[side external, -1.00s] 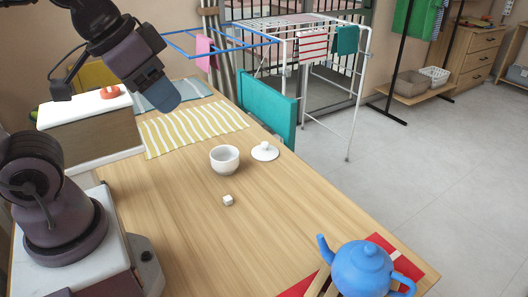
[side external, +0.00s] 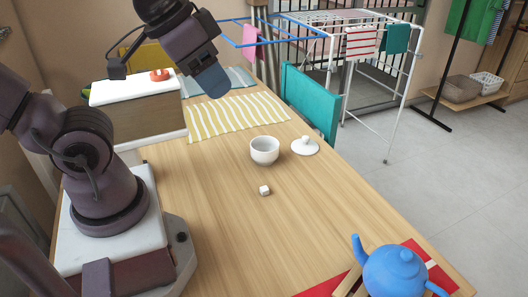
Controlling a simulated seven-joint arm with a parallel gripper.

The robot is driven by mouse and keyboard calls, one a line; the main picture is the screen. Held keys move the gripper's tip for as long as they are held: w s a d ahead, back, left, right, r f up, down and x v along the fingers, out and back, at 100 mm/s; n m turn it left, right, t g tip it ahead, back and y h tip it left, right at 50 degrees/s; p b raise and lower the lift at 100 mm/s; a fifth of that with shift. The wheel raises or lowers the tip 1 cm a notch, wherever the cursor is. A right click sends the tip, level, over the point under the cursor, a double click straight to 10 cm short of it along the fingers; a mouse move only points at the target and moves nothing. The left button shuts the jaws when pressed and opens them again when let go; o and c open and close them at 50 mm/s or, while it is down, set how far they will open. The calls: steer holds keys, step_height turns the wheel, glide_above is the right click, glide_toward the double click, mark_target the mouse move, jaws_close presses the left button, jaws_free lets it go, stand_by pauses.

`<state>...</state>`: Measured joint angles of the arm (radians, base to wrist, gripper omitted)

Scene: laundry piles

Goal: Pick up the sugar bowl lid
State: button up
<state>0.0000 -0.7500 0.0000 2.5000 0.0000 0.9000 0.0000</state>
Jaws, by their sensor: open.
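The white sugar bowl lid (side external: 305,147), with a round knob on top, lies on the wooden table just right of the white sugar bowl (side external: 264,151). The bowl stands upright and uncovered. A small white sugar cube (side external: 265,190) lies in front of the bowl. My gripper (side external: 212,82) hangs above the far left of the table, up and left of the bowl and lid, touching neither. Its fingers overlap in this view, and nothing shows held in it.
A yellow-striped cloth (side external: 235,116) lies flat behind the bowl. A teal panel (side external: 309,101) rises at the table's right edge, beyond the lid.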

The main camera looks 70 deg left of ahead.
steer(key=shift+o, duration=0.3)
steer(key=n+g+y, duration=0.2)
steer(key=n, duration=0.3)
glide_toward(306, 137)
steer(key=shift+m+t, duration=0.3)
steer(key=x, duration=0.2)
steer(key=s+x, duration=0.1)
steer(key=x, duration=0.2)
steer(key=shift+f, duration=0.15)
steer(key=shift+w+x, duration=0.2)
steer(key=shift+x, duration=2.45)
steer(key=shift+c, duration=0.4)
